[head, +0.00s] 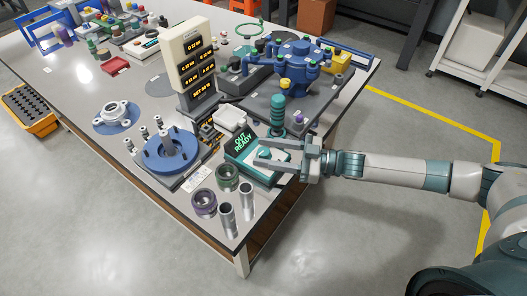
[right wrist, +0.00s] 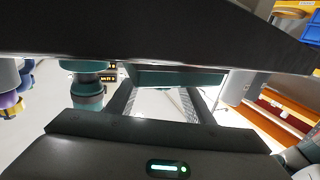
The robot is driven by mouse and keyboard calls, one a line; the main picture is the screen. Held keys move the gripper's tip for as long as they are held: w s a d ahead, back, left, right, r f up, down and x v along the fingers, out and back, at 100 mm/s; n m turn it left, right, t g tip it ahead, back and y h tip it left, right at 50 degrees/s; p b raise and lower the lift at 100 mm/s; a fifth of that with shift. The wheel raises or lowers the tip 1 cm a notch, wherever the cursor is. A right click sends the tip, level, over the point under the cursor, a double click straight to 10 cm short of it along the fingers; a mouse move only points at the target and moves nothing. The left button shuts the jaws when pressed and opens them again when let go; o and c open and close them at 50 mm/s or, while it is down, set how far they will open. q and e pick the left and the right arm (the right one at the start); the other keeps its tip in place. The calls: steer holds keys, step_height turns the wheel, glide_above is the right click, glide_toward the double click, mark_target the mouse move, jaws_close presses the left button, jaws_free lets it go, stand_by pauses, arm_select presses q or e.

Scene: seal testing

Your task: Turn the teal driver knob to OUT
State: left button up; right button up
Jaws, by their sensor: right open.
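The teal driver box (head: 258,165) sits near the table's right edge, and its dark display (head: 241,142) reads "OUT READY" in green. A small teal knob (head: 264,153) shows on top of the box, partly hidden by my gripper. My right gripper (head: 265,150) comes in from the right, open, with its fingers low over the box and around the knob's place. Whether the fingers touch the knob I cannot tell. In the right wrist view the two dark fingers (right wrist: 160,100) are apart, with a teal surface beyond them. My left gripper is not in view.
A teal ribbed post (head: 278,106) stands just behind my gripper, near a blue multi-armed fixture (head: 297,65). A meter tower (head: 193,65) with orange readouts stands behind left. Ring parts (head: 204,203) and metal cylinders (head: 228,220) stand at the front.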

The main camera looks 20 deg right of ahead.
arm_select(q)
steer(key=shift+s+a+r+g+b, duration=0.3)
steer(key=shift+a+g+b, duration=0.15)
steer(key=shift+b, duration=0.25)
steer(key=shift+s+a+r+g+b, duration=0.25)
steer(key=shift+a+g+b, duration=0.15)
steer(key=shift+b, duration=0.25)
arm_select(e)
steer(key=v, duration=1.6)
steer(key=shift+o, duration=0.7)
steer(key=shift+d, duration=0.1)
